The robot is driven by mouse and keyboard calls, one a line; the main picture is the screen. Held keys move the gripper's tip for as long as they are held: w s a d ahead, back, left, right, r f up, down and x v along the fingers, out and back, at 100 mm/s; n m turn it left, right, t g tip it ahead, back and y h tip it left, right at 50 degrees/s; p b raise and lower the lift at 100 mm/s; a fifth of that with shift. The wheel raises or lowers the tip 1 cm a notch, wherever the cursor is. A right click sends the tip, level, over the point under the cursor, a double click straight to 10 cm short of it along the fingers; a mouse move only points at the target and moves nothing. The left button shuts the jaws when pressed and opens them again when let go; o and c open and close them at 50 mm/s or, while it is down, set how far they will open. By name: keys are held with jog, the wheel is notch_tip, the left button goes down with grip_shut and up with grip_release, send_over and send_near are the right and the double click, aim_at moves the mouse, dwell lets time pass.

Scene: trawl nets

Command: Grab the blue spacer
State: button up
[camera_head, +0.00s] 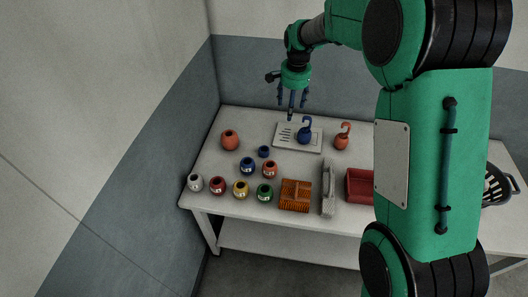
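A small dark blue ring-like piece (263,151), which looks like the blue spacer, lies on the white table, behind and between a labelled blue pot and a labelled red pot. My gripper (291,106) points down above the back of the table, over the grey slotted board and up and right of the spacer in the picture. Its dark fingers look spread, with nothing seen between them. It is clear of the spacer.
A blue hooked piece (305,132) stands on the slotted board (284,146), close to my fingertips. An orange hooked piece (343,136), an orange round pot (230,140), several labelled pots, an orange ribbed block (295,195) and a red tray (358,186) share the table (221,204).

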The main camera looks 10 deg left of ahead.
jog(key=w+a+f, duration=0.4)
jog(key=a+f, duration=0.2)
jog(key=f, duration=0.3)
jog(key=m+g+p, duration=0.1)
jog(key=m, duration=0.1)
send_over(264, 150)
jog(key=s, duration=0.2)
notch_tip(264, 150, down, 11)
jog(key=shift+d, duration=0.15)
jog(key=shift+f, duration=0.15)
jog(key=shift+f, duration=4.15)
jog(key=shift+f, duration=0.1)
jog(key=shift+f+b, duration=0.45)
jog(key=shift+f, duration=2.05)
jog(key=shift+c, duration=0.5)
